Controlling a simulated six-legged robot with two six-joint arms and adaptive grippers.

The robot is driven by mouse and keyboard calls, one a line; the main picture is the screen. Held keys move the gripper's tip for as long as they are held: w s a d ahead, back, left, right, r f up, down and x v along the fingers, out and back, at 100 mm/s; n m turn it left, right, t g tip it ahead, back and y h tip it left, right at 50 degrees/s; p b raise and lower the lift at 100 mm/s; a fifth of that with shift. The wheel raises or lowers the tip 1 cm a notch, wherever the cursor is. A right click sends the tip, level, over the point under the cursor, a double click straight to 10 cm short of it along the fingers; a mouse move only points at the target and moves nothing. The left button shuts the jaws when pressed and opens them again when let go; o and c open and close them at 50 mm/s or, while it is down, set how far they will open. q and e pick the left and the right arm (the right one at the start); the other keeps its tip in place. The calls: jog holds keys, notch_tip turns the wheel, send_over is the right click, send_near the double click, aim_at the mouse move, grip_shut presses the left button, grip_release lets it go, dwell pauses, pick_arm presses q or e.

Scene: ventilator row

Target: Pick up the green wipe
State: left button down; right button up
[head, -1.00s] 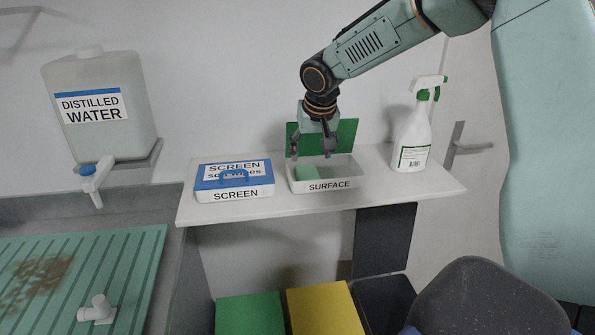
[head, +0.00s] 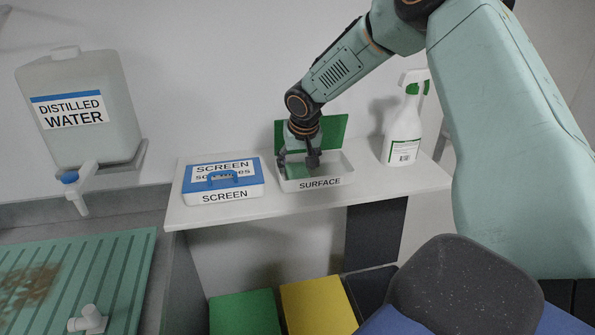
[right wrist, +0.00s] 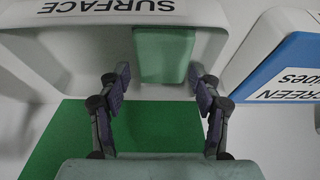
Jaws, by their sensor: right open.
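The green wipe (head: 297,172) lies inside the white SURFACE box (head: 322,182), in its left part, partly hidden by my right gripper. In the right wrist view the wipe (right wrist: 164,50) is a pale green block against the box's inner wall. My right gripper (head: 298,163) points down into the open box. In the right wrist view its two fingers (right wrist: 159,78) are apart and empty, with the tips to either side of the wipe's near end. Whether they touch it, I cannot tell. My left gripper is not in view.
The box's green lid (head: 335,130) stands open behind it. A closed SCREEN box (head: 222,196) with a blue lid is to the left, a spray bottle (head: 405,125) to the right, all on a white shelf (head: 240,214). A distilled water tank (head: 85,110) hangs at left.

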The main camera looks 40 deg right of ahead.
jog(key=shift+w+f, duration=0.2)
jog(key=shift+f, duration=0.2)
jog(key=shift+r, duration=0.1)
jog(key=shift+s+a+r, duration=0.1)
jog(key=shift+a, duration=0.05)
jog(key=shift+f, duration=0.35)
jog(key=c, duration=0.7)
